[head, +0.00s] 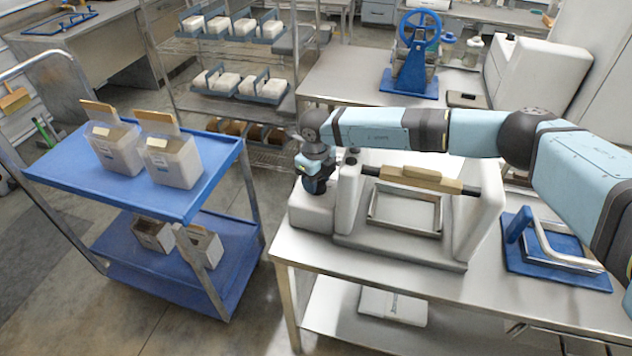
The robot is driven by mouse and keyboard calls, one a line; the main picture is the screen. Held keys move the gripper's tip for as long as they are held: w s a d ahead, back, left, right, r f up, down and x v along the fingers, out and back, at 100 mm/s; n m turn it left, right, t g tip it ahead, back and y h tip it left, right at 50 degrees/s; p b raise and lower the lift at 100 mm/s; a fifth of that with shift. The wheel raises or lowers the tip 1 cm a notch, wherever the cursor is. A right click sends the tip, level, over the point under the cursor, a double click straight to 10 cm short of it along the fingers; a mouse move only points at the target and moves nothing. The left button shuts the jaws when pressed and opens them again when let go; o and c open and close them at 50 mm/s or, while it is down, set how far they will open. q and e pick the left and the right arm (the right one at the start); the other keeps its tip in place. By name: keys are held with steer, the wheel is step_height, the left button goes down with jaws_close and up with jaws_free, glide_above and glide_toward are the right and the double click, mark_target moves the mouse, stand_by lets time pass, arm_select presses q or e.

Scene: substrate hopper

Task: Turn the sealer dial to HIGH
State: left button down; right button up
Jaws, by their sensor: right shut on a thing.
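The sealer (405,249) stands on the steel table, with white side housings, a dark crossbar and a wooden handle (421,179) over an open rectangular frame. A low white control box (311,214) forms its left end. My right arm reaches across from the right above the sealer. My right gripper (316,188) points down at the top of the control box and is shut on the sealer dial, which the fingers hide. I cannot read the dial's setting or any HIGH mark. My left gripper is out of view.
A blue-shelved cart (216,187) with several white bags stands at the left. A wire rack with bags (262,86) is behind. A blue press with a wheel (414,75) stands on the back table. A blue-based metal frame (525,267) lies right of the sealer.

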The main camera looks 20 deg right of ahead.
steer(key=shift+w+d+m+b, duration=0.1)
steer(key=shift+m+b, duration=0.2)
steer(key=shift+m, duration=1.4)
steer(key=shift+r, duration=0.1)
steer(key=o, duration=0.9)
step_height(320, 180, up, 14)
steer(key=shift+f+b, duration=0.15)
steer(key=shift+b, duration=0.9)
